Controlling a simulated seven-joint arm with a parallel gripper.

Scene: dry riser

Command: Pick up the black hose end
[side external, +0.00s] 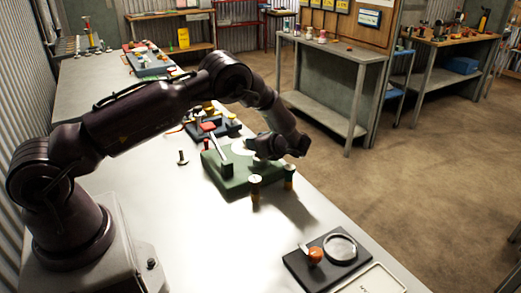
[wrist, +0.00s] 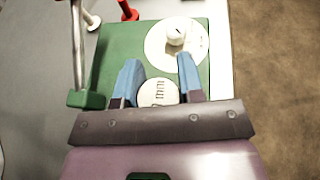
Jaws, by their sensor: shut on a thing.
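In the wrist view my gripper (wrist: 159,60) has its two blue fingers on either side of a white-topped round piece (wrist: 157,92) with "mm" lettering. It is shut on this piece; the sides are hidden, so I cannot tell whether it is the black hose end. A green base (wrist: 112,55) lies below, with a white disc and knob (wrist: 176,38) ahead of the fingers. In the side view my gripper (side external: 280,147) is over the far right part of the green base (side external: 235,185), with its fingertips hidden. No clearly black hose end shows.
A metal lever (wrist: 79,45) rises at the base's left. A dark board (side external: 310,268) with an orange knob lies nearer the camera. Bare tabletop (side external: 185,225) is at left.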

